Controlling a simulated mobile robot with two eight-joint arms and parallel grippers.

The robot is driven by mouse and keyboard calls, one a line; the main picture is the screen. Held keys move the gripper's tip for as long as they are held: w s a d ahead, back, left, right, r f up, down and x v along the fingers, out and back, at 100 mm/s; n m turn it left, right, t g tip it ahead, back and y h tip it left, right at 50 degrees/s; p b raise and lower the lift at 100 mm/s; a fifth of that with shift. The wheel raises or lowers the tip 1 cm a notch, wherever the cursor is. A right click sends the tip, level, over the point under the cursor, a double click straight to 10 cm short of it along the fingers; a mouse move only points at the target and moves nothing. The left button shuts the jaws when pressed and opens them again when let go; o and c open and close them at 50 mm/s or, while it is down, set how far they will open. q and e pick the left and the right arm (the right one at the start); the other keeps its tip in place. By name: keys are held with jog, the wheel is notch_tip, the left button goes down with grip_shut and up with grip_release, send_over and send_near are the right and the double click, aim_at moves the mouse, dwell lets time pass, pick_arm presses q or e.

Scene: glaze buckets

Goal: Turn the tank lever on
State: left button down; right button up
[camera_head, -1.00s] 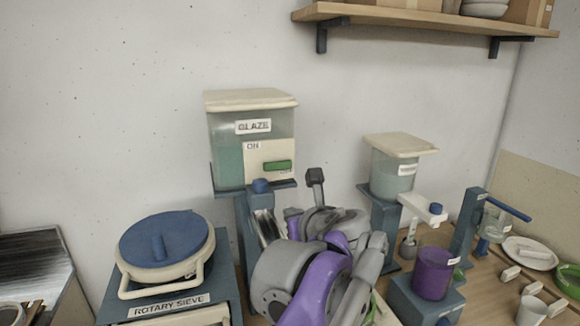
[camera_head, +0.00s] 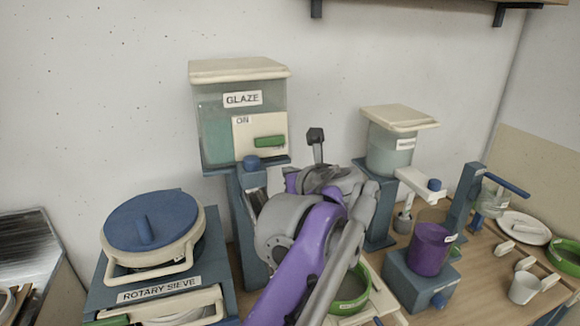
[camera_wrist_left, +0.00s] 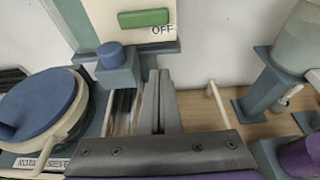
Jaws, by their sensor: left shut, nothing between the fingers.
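The glaze tank (camera_head: 215,125) stands on a blue stand against the wall. A cream panel on its front reads ON at the top left. The green lever (camera_head: 269,142) lies about level low on this panel. In the left wrist view the green lever (camera_wrist_left: 143,18) shows at the top, with OFF at its lower right. My left gripper (camera_head: 276,178) is below the lever, right of the blue knob (camera_head: 251,162), partly hidden by my arm. In the left wrist view its fingers (camera_wrist_left: 158,76) are together, empty, and apart from the lever. My right gripper is out of view.
The rotary sieve (camera_head: 155,225) with a blue lid stands at the left. A smaller tank (camera_head: 390,150) and a purple cup (camera_head: 430,250) on a blue base are at the right. A white mug (camera_head: 523,287) sits on the table.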

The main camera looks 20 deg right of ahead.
aim_at(276, 149)
pick_arm(q)
jog(key=x, duration=0.7)
jog(key=shift+w+a, duration=0.1)
jog(key=shift+w, duration=0.2)
notch_tip(276, 149, up, 3)
jog(key=shift+f+p, duration=0.15)
jog(key=shift+p, duration=0.55)
jog(key=shift+r, duration=0.6)
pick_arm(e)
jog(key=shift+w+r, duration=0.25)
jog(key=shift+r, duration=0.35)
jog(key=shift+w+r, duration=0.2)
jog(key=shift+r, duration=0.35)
pick_arm(q)
jog(key=shift+s+r, duration=0.1)
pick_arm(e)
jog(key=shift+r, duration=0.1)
pick_arm(q)
jog(key=shift+r+n, duration=0.1)
jog(key=shift+n, duration=0.2)
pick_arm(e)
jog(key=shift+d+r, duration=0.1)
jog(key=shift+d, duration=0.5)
pick_arm(q)
jog(key=shift+p, duration=0.3)
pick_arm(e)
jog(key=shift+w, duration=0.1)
